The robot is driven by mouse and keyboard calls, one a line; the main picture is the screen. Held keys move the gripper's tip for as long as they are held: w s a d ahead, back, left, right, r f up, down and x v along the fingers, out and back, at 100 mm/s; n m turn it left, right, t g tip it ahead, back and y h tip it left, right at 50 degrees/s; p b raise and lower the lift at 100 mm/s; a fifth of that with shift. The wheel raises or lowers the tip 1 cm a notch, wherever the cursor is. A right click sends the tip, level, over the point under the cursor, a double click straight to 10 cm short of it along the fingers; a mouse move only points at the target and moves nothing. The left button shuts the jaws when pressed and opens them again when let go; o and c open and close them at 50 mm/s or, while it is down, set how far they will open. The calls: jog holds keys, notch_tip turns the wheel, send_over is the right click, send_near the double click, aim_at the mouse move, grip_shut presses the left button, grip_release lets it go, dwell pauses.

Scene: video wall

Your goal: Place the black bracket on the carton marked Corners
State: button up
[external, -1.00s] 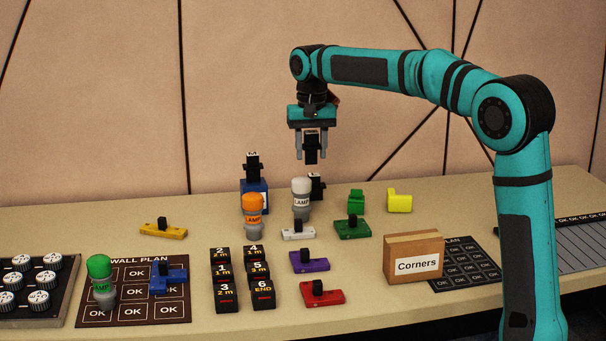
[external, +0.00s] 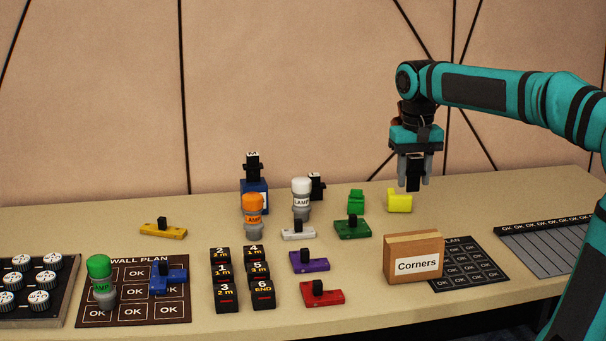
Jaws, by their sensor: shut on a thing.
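My gripper (external: 413,183) is shut on a small black bracket (external: 413,172), which hangs between its fingers. It is in the air at the back right of the table, above and behind the carton marked Corners (external: 399,273). The carton is a brown box with a white label and a flat top. It stands at the front right, and nothing is on it. The bracket is apart from the carton. Part of the bracket is hidden by the fingers.
A yellow block (external: 399,201) lies just below my gripper, with a green block (external: 356,201) to its left. A dark plan board (external: 468,268) lies right of the carton. Lamps (external: 301,197), coloured brackets (external: 322,293) and black numbered blocks (external: 263,294) fill the middle and left.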

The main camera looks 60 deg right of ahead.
jog(key=shift+s+a+f, duration=0.15)
jog(key=shift+s+f, duration=0.1)
jog(key=shift+s, duration=0.6)
send_near(415, 237)
jog(key=shift+f, duration=2.65)
jog(key=shift+a+f, duration=0.1)
jog(key=shift+f, duration=0.05)
jog(key=o, duration=1.1)
notch_tip(415, 237, up, 12)
jog(key=shift+r, duration=0.15)
